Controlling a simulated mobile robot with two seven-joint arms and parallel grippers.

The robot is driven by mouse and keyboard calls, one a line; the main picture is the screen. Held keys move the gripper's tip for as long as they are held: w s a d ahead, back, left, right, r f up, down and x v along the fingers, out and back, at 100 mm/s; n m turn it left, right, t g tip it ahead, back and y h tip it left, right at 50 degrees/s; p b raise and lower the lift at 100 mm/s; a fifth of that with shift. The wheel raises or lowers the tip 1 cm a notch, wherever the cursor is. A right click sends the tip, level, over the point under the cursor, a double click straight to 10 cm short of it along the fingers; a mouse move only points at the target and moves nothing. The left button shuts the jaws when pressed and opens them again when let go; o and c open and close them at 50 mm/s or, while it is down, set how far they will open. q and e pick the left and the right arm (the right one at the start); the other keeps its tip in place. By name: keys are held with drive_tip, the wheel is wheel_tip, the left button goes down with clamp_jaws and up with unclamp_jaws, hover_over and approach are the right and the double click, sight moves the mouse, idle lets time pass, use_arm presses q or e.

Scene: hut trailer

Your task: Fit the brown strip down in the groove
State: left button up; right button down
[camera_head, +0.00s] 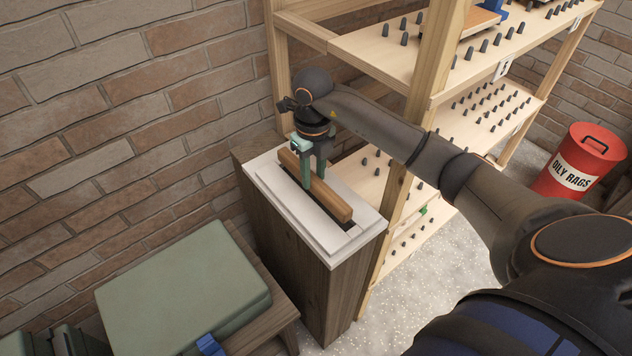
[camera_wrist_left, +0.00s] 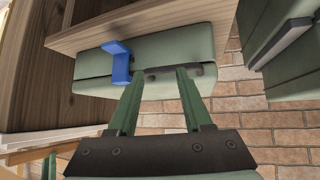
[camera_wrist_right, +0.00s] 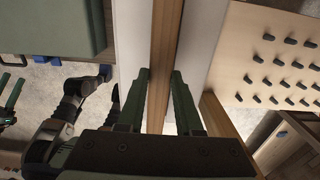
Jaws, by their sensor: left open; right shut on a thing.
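The brown strip (camera_head: 328,199) is a long wooden bar lying lengthwise over a white block (camera_head: 262,173) with a dark groove (camera_head: 349,228). The groove shows along the strip's near-left side and past its near end. The strip looks raised over the groove; I cannot tell whether any of it is inside. My right gripper (camera_head: 313,176) points down and is shut on the strip near its middle. In the right wrist view the strip (camera_wrist_right: 164,45) runs between the fingers. My left gripper (camera_wrist_left: 160,72) is open and empty, near a green case (camera_wrist_left: 195,50) with a blue latch.
The white block stands on a wooden cabinet (camera_head: 322,295) against the brick wall. A wooden shelf rack (camera_head: 375,45) with rows of dark pegs stands close on the right. The green case (camera_head: 180,290) rests on a low bench at left. A red bin (camera_head: 580,160) stands far right.

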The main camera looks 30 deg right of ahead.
sight(316, 176)
drive_tip(key=shift+d+f, duration=0.2)
drive_tip(key=shift+f, duration=0.1)
wheel_tip(316, 176, down, 3)
drive_tip(key=shift+d+f+p, duration=0.15)
drive_tip(key=shift+p, duration=0.3)
drive_tip(key=shift+w, duration=0.1)
drive_tip(key=shift+f, duration=0.2)
drive_tip(key=c, duration=0.6)
unclamp_jaws()
drive_tip(key=shift+r, duration=0.1)
